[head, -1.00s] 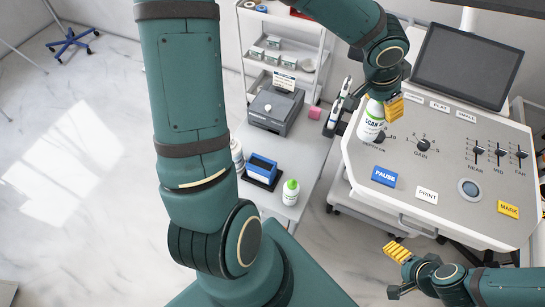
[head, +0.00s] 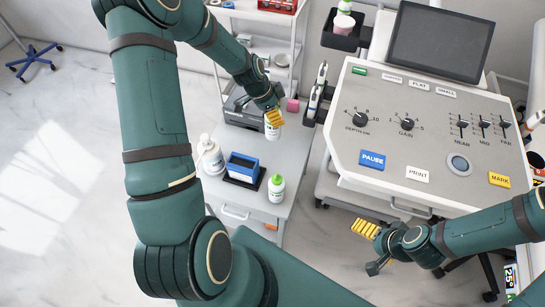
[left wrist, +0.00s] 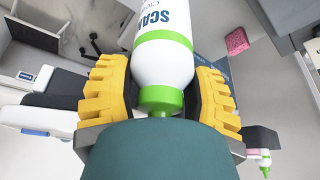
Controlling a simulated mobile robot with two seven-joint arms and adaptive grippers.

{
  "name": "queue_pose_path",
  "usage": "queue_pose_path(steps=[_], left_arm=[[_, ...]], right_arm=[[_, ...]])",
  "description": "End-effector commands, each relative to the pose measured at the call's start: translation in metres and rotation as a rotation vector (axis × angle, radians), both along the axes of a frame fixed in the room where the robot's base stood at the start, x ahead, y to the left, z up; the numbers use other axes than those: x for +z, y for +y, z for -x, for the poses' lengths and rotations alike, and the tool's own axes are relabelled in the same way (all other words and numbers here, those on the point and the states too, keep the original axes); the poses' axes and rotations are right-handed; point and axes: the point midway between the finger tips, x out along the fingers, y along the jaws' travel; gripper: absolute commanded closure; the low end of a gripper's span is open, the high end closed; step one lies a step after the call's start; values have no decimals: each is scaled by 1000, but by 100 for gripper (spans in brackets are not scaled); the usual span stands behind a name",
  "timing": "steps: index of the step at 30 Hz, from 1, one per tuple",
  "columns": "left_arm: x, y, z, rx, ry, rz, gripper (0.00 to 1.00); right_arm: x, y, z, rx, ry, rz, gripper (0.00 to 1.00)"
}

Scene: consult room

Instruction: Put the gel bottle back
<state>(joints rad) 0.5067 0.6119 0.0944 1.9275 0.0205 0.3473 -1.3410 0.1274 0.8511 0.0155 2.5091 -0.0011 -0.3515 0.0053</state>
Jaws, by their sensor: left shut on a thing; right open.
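The gel bottle (head: 272,131), white with a green band, is in my left gripper (head: 274,116). In the left wrist view the gel bottle (left wrist: 165,62) shows part of the word "SCAN", and its green cap is nearest the palm. The yellow fingers (left wrist: 160,97) stand on either side of it. In the head view the bottle hangs below the fingers over the back part of the grey side table (head: 236,196); I cannot tell whether it touches the top. My right gripper (head: 371,249) is open and empty, low in front of the console.
A second green-capped white bottle (head: 276,188), a blue box (head: 243,166) and a pump bottle (head: 211,156) stand on the side table. Behind are a printer (head: 240,112) and a pink block (head: 293,105). Right are probes in a holder (head: 316,92) and the console (head: 385,140).

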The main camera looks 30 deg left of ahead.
Motion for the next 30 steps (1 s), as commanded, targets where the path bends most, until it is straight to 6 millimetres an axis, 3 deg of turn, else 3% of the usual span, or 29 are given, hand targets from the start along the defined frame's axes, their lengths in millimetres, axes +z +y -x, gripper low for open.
queue_pose_path(steps=[1, 12, 20, 27, 30], left_arm=[[-14, 1, -1, -2, -2, -1, 89], [-73, 1, 0, -8, -1, -2, 89], [-93, 2, 0, -8, -3, -3, 89], [-123, 1, 0, -8, -3, -2, 89], [-125, 1, 0, -8, -4, -4, 89]], right_arm=[[-7, 0, 0, 1, 1, 0, 0], [-18, 0, -1, 2, -2, 1, 0], [-21, 0, -1, 2, -4, 1, 0], [-27, 0, -3, 1, -7, 1, 0], [-27, 0, -3, 1, -7, 1, 0]])
